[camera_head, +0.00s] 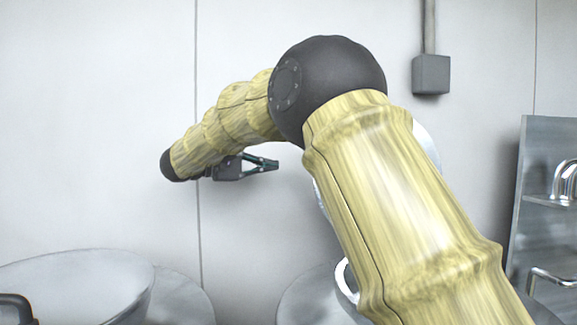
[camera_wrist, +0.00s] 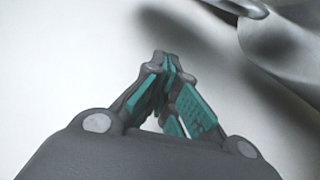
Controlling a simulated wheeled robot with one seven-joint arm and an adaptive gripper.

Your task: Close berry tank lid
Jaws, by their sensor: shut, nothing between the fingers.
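My gripper (camera_head: 272,164) is shut and empty, held in front of the pale wall. In the wrist view its teal-padded fingers (camera_wrist: 165,62) meet at the tips. Behind my arm is a metal vessel (camera_head: 300,298), mostly hidden. A round, pale metal disc (camera_head: 428,145), perhaps a raised lid, shows past my arm's right edge. In the wrist view a curved metal part (camera_wrist: 285,35) lies at the upper right, apart from the fingers. I cannot tell which vessel is the berry tank.
A large metal vessel (camera_head: 75,280) stands at the lower left, with a dark handle (camera_head: 17,305) by it. A metal panel with handles (camera_head: 545,215) stands at the right. A grey box (camera_head: 431,74) is on the wall. Space left of my gripper is free.

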